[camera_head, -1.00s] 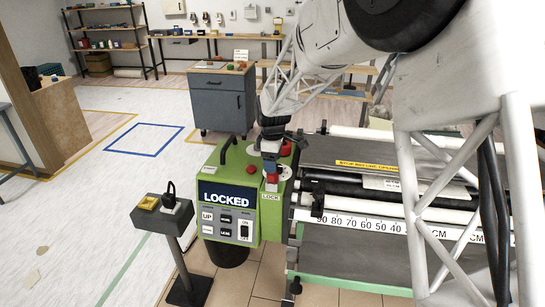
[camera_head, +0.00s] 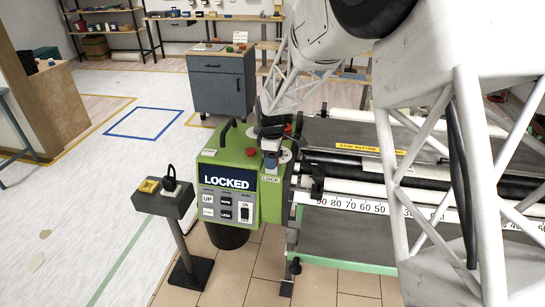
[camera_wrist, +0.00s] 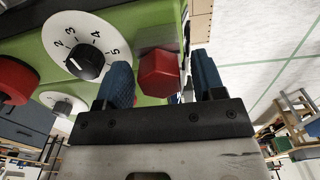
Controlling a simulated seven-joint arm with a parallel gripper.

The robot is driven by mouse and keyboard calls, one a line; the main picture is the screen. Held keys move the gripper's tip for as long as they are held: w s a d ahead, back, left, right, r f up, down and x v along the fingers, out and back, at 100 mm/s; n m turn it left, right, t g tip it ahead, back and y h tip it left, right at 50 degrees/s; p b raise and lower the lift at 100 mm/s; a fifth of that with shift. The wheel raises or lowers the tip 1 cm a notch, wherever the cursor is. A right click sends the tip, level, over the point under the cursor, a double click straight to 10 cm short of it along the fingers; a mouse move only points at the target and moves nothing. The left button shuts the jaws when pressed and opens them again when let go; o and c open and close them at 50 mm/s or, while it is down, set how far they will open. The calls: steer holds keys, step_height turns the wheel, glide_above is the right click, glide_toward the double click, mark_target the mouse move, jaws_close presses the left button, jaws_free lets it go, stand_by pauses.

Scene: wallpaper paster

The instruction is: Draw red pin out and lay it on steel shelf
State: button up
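The red pin (camera_wrist: 158,72) shows a faceted red head in the wrist view, near the green machine housing. My gripper (camera_wrist: 163,78) has its two blue fingers apart, one on each side of the red head, with a narrow gap showing at each side. In the head view my gripper (camera_head: 270,163) is down at the housing, by the LOCK label (camera_head: 270,179), and hides the pin. How deep the fingers reach around the head I cannot tell. No shelf is clearly identifiable as steel; a metal-framed rack (camera_head: 107,8) stands at the far back left.
The green control box (camera_head: 229,180) reads LOCKED. A red button (camera_head: 250,152) and a white numbered dial (camera_wrist: 84,47) sit near the pin. The paster's rollers (camera_head: 345,187) lie to the right. A grey cabinet (camera_head: 220,85) stands behind; floor is clear at left.

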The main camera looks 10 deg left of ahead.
steer(key=c, duration=0.9)
steer(key=shift+c, duration=0.2)
steer(key=shift+r, duration=0.35)
steer(key=shift+r, duration=0.7)
steer(key=shift+r, duration=0.7)
steer(key=shift+r, duration=0.35)
steer(key=shift+r, duration=0.4)
steer(key=shift+r, duration=1.9)
